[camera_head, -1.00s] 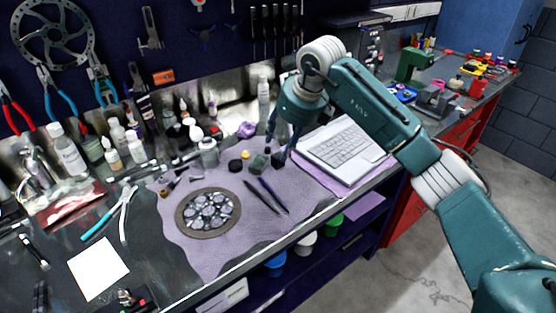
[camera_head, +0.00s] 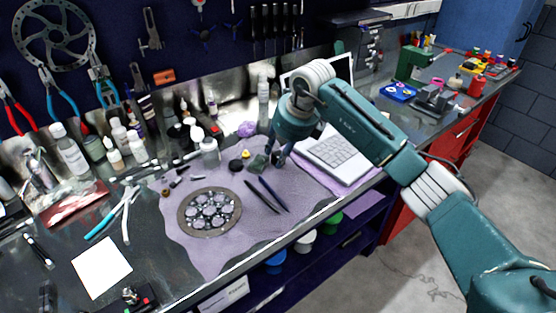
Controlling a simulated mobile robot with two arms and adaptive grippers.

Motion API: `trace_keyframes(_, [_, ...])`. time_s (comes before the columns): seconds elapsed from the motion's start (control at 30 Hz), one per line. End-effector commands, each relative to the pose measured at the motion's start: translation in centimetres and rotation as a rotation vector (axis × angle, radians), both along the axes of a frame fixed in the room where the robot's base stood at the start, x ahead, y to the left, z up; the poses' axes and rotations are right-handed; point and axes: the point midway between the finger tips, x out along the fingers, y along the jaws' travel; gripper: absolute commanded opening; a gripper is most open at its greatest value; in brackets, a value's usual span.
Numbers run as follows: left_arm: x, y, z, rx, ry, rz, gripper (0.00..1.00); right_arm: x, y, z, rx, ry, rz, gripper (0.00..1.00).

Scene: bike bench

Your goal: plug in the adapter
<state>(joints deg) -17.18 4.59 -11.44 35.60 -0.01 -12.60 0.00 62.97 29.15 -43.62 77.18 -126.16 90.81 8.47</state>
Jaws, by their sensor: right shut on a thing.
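My right gripper (camera_head: 276,157) reaches down from its teal arm to the purple mat, left of the open laptop (camera_head: 334,151). Its fingers are shut on a small dark block (camera_head: 277,161), which I take for the adapter; it is small and partly hidden by the fingers. The block is at or just above the mat; I cannot tell if it touches. A dark green block (camera_head: 258,164) lies just left of the fingers. No socket can be made out. My left gripper is not in view.
On the purple mat (camera_head: 215,258) lie a round cassette (camera_head: 209,212), two dark pen-like tools (camera_head: 272,194) and a black round piece (camera_head: 236,165). Bottles (camera_head: 70,150) and a white pump bottle (camera_head: 209,151) stand behind. The mat's front part is clear.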

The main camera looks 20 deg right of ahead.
Motion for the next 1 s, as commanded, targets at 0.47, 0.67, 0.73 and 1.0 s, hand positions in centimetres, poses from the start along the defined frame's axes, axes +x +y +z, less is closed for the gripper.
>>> trace_keyframes(0.47, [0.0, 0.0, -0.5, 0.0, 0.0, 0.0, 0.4, 0.1, 0.0, 2.4, 0.001, -0.004, 0.0, 0.09])
trace_keyframes(0.67, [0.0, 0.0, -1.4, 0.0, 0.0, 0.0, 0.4, 0.2, 0.0, 7.1, 0.001, -0.007, -0.001, 0.09])
trace_keyframes(0.73, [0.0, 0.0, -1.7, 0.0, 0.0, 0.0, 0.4, 0.1, 0.0, 9.3, 0.0, -0.008, -0.001, 0.09])
trace_keyframes(1.0, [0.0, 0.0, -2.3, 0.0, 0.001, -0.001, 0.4, 0.1, 0.0, 16.5, 0.001, -0.004, 0.0, 0.1])
